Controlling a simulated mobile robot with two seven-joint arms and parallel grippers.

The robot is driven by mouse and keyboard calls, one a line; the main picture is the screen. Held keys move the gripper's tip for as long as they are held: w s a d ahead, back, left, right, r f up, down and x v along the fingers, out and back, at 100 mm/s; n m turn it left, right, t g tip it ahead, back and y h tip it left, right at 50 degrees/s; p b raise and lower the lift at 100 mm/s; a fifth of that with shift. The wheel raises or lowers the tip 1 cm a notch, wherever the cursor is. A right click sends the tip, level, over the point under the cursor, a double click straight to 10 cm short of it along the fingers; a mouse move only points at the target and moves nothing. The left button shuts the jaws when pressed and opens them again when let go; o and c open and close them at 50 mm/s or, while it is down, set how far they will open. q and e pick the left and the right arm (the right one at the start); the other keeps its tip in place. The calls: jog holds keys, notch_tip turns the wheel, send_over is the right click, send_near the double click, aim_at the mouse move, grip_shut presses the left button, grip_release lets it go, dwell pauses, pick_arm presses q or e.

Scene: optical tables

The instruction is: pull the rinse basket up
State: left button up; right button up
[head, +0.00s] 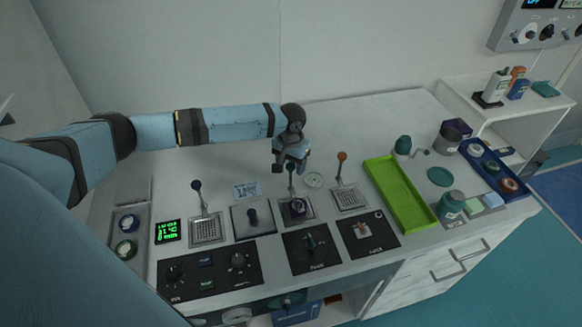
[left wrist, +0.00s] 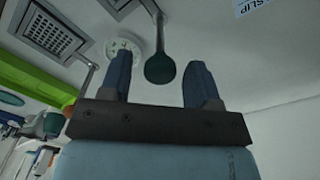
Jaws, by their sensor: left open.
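Three square wells with upright handles stand in a row on the bench. The left handle has a dark blue knob (head: 197,185), the right one an orange knob (head: 342,156). The middle handle has a dark green knob (left wrist: 160,68); its well (head: 297,211) holds a dark purple thing. No readable label tells which is the rinse basket. My left gripper (head: 290,165) is open, just above the middle handle. In the left wrist view the green knob shows between the two fingers, with a gap on each side. My right gripper is not in view.
A grey square lid with a knob (head: 252,216) lies left of the middle well. Black control panels (head: 311,248) line the front. A green tray (head: 400,194) and a blue tray (head: 503,186) lie to the right. A round white disc (head: 313,180) lies close by. The back of the bench is clear.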

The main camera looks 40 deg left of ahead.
pick_arm(q)
notch_tip(320, 180, up, 12)
jog(key=shift+r+b, duration=0.15)
jog(key=shift+b, duration=0.3)
dwell(0.4)
